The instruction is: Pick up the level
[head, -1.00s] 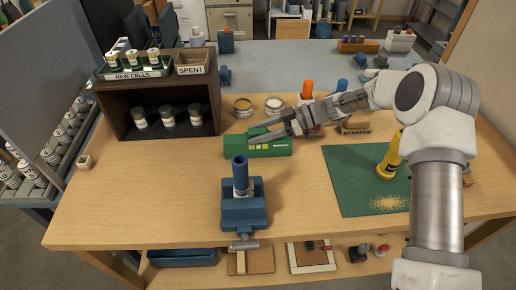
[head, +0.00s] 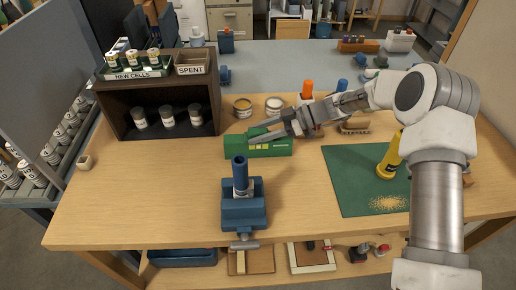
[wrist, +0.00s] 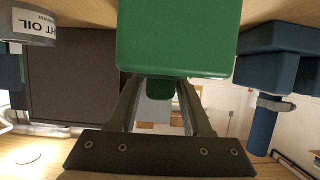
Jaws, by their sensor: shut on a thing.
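The green level (head: 240,150), a block with small yellow patches on its front face, is at the middle of the wooden workbench, behind the blue vise. I cannot tell whether it touches the bench top. My gripper (head: 264,135) comes to it from the right and is shut on its upper part. In the wrist view the level's green body (wrist: 178,40) fills the top middle, and a narrower green part sits between my two fingers (wrist: 172,92).
The blue vise (head: 244,210) stands just in front. A dark shelf box (head: 120,127) with cans and a NEW CELLS tray (head: 135,71) is at left. Two open tins (head: 243,107) stand behind the level. A green mat (head: 350,180) with a yellow flashlight (head: 391,155) is at right.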

